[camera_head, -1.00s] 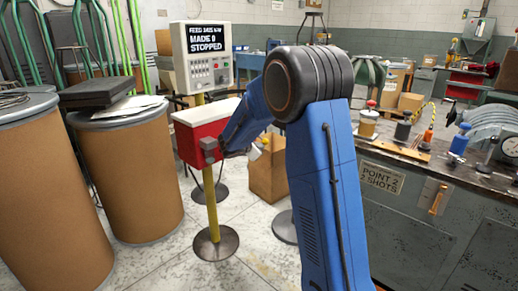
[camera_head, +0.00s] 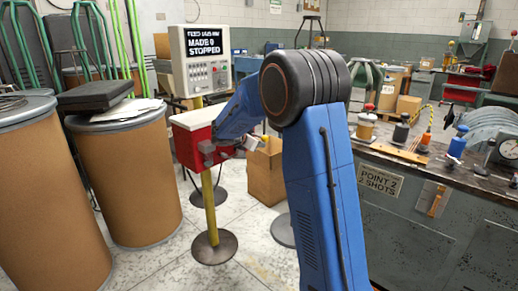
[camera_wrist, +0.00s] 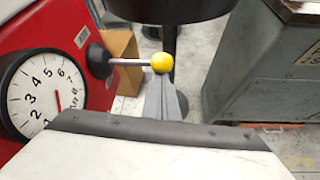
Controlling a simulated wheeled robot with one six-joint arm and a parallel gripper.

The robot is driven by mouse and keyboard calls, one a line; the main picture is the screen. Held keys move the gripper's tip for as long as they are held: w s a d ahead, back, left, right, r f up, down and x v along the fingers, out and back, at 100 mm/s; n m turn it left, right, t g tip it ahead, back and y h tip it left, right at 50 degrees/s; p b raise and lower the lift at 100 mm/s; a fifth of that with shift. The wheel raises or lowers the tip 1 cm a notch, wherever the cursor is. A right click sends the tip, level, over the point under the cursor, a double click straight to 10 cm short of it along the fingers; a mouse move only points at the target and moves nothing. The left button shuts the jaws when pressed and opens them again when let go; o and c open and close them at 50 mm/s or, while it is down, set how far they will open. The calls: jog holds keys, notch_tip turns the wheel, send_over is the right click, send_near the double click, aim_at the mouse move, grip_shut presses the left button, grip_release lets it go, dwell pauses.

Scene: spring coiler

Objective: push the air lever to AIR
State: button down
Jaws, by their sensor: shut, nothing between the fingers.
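The air lever (camera_wrist: 130,62) is a grey rod with a yellow ball knob (camera_wrist: 162,62). In the wrist view it sticks out to the right, about level, from a dark round pivot on the red box (camera_wrist: 84,12). My gripper (camera_wrist: 166,82) is shut and empty. Its grey fingertips lie just below the knob in the picture; I cannot tell whether they touch it. In the head view the red box (camera_head: 186,150) stands on a yellow post, and my arm partly hides it. The AIR marking is not readable.
A white dial gauge (camera_wrist: 42,95) is on the box, left of my gripper. A control panel (camera_head: 202,60) above the box reads STOPPED. A cardboard box (camera_head: 265,172) stands behind, large drums (camera_head: 130,180) at left, and a cluttered workbench (camera_head: 450,178) at right.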

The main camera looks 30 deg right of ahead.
aim_at(263, 137)
notch_tip(263, 137, up, 2)
jog(key=shift+r+n+g+h, duration=0.2)
jog(key=shift+n+g+h, duration=0.1)
jog(key=shift+n+g, duration=0.45)
jog(key=shift+w+r, duration=0.1)
jog(key=shift+r, duration=0.55)
notch_tip(263, 137, down, 4)
jog(key=s+a, duration=0.1)
jog(key=a, duration=0.1)
jog(key=v, duration=1.8)
jog(key=shift+w+a+r, duration=0.25)
jog(key=shift+r, duration=0.15)
